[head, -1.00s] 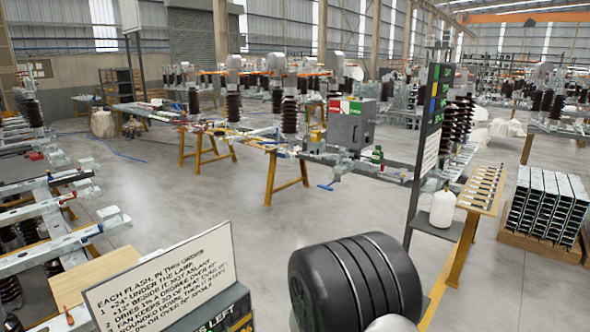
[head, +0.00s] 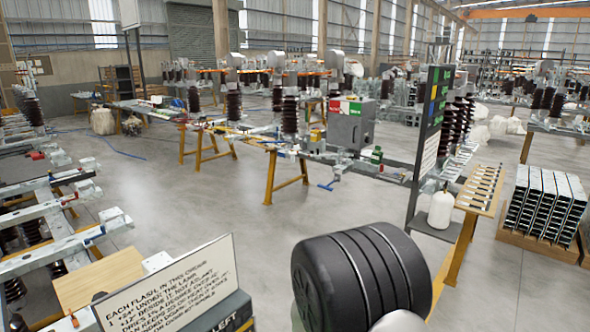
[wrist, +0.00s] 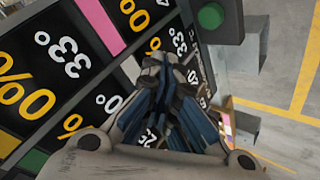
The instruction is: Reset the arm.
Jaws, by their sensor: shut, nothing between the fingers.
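My gripper (wrist: 165,90) shows in the wrist view, its fingers drawn together with nothing between them. Behind it is a dark board (wrist: 75,85) with large yellow and white figures, a pink strip and a green round button (wrist: 211,15). The gripper overlaps the board in the picture; I cannot tell whether they touch. In the head view a large black ribbed cylinder (head: 360,275), part of my own arm, fills the lower middle. The gripper is not visible there.
A white text sign (head: 170,290) stands at lower left. Workbenches with insulators line the left and back. A dark upright panel (head: 433,120) stands beside a wooden shelf (head: 480,190) at right. Stacked metal channels (head: 545,205) sit on a pallet. The central grey floor (head: 200,210) is clear.

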